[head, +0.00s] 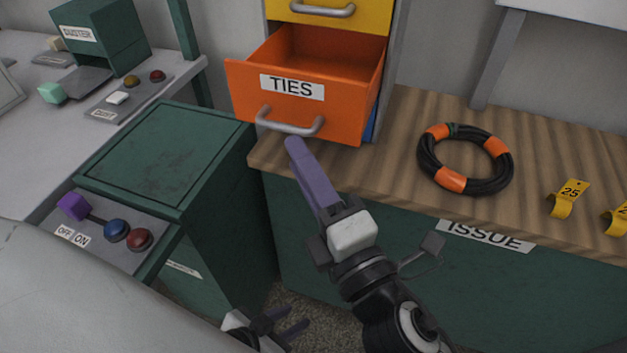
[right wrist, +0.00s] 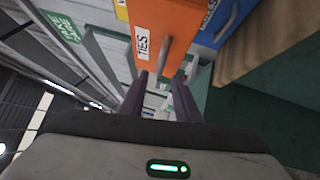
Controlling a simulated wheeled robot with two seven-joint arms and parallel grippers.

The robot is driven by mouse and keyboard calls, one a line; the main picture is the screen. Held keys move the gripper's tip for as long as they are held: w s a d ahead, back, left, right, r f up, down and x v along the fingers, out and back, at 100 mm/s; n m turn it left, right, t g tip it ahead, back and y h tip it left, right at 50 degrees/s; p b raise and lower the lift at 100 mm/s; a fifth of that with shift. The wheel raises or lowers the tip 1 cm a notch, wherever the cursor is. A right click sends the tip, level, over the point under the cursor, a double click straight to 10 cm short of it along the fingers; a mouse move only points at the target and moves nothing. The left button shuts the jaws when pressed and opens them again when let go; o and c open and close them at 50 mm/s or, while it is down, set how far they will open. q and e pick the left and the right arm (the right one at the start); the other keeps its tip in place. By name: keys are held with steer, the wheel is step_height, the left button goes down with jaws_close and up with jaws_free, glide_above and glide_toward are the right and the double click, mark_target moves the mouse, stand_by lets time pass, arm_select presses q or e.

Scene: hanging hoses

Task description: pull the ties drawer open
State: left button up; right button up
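The orange ties drawer (head: 245,95) stands pulled out of its cabinet, with its empty-looking inside showing. Its grey bar handle (head: 318,124) is on the front below the TIES label. My right gripper (head: 293,145) has its purple fingertips just in front of and below the handle. In the right wrist view its two fingers (right wrist: 162,85) are apart, with the handle (right wrist: 166,56) just beyond the tips and no grip on it. Whether a finger touches the handle I cannot tell. My left gripper (head: 287,324) is low, near the floor, its fingers apart and empty.
A yellow drawer (head: 350,18) is above, and a blue drawer (right wrist: 232,22) is beside the orange one in the right wrist view. A black hose coil with orange bands (head: 465,160) and yellow tags (head: 568,196) lie on the wooden counter. A green cabinet (head: 160,150) stands left.

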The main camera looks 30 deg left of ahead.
steer(key=v, duration=0.4)
stand_by(0.4)
steer(key=w+d+f+m+h, duration=0.3)
steer(key=d+f+m+h, duration=0.35)
steer(key=d+m, duration=0.3)
steer(key=w+d+f+m+h, duration=0.3)
steer(key=d+f+m+h, duration=0.3)
steer(key=d+m, duration=0.4)
steer(key=s+d+f+m+g+h, duration=0.1)
steer(key=s+d+f+m+g, duration=0.3)
steer(key=s+d+f, duration=0.3)
steer(key=s+d+f+m+g+h, duration=0.2)
steer(key=s+d+f+m+g, duration=0.3)
steer(key=s+d, duration=0.5)
steer(key=w+a+f+t+y, duration=0.1)
steer(key=w+a+f+t, duration=0.1)
steer(key=f, duration=0.4)
steer(key=w+a+f+t+y, duration=0.1)
steer(key=a+f+t, duration=0.2)
steer(key=f, duration=0.4)
steer(key=shift+w+f+t, duration=0.25)
steer(key=shift+w+t, duration=0.15)
steer(key=shift+t, duration=0.1)
